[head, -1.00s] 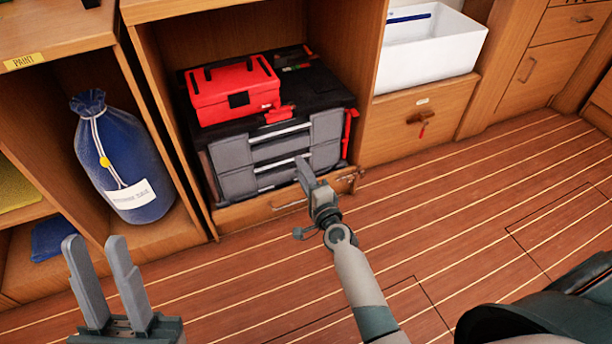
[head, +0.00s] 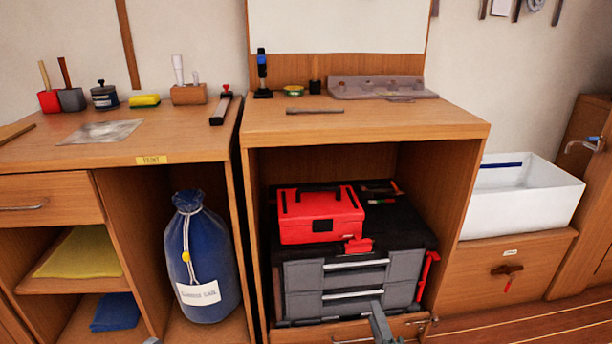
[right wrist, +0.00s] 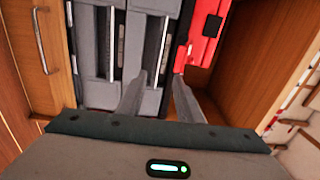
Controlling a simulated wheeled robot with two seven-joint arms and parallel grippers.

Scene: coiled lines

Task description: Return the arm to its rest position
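My right gripper (head: 380,322) shows at the bottom of the head view, in front of the grey drawers of a tool chest (head: 300,275). In the right wrist view its two fingers (right wrist: 160,88) are apart with nothing between them. The chest's grey drawer fronts (right wrist: 95,40) and a red part (right wrist: 200,35) lie beyond the fingers. A small grey tip at the bottom edge of the head view (head: 152,341) looks like my left gripper; the rest is out of frame.
The chest sits inside an open wooden cabinet (head: 480,131), with a red toolbox (head: 318,225) on top. A blue bag (head: 203,270) stands in the left compartment. A white basin (head: 520,205) is at the right. Floor (head: 570,320) shows at the lower right.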

